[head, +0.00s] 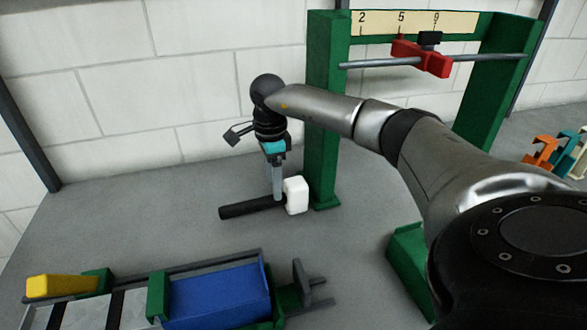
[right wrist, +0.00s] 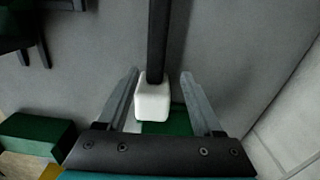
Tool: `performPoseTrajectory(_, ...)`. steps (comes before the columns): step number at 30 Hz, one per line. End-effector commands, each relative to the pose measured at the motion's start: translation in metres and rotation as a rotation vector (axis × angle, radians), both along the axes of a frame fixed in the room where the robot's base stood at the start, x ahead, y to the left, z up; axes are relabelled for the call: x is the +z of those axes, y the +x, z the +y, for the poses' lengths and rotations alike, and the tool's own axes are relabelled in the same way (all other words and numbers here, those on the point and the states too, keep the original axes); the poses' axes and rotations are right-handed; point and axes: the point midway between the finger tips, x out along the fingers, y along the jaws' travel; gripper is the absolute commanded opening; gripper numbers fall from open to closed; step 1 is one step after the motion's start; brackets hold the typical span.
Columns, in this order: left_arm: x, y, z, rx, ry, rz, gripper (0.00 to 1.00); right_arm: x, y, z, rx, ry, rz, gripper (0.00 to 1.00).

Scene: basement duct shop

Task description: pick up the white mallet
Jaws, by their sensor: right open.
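The white mallet has a white block head (head: 296,196) and a black handle (head: 245,208). It lies on the grey surface, handle to the left, its head close to the foot of a green post. My right gripper (head: 278,194) points down at the mallet where handle meets head. In the right wrist view, the open fingers of my right gripper (right wrist: 159,74) stand on either side of the mallet (right wrist: 152,97), with a gap on both sides. Contact is not visible. My left gripper is not in view.
The green frame (head: 325,130) with a red slider (head: 421,57) on a rod rises right of the mallet. A blue block (head: 215,296) sits in a green and grey fixture in front, with a yellow block (head: 64,286) at left. Coloured hooks (head: 541,152) stand far right. Surface left of the handle is clear.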

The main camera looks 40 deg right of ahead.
Motion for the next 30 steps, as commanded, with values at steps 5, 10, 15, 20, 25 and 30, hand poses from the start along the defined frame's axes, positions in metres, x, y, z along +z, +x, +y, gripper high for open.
performPoseTrajectory(5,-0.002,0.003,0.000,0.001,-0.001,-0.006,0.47,-0.021,-0.004,0.004,0.002,0.000,0.004,0.68)
performPoseTrajectory(10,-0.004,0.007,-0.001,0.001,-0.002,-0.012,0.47,-0.045,-0.006,0.007,0.001,0.001,0.002,0.68)
performPoseTrajectory(15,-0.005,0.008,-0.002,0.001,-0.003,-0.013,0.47,-0.053,-0.005,0.006,0.000,0.001,0.000,0.68)
performPoseTrajectory(20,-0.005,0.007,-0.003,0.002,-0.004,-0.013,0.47,-0.053,-0.005,0.006,0.000,0.001,0.000,0.68)
performPoseTrajectory(25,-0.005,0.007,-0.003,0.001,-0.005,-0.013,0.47,-0.052,-0.005,0.006,0.000,0.000,0.000,0.49)
performPoseTrajectory(30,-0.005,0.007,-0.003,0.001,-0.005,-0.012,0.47,-0.052,-0.005,0.006,0.000,0.000,0.000,0.30)
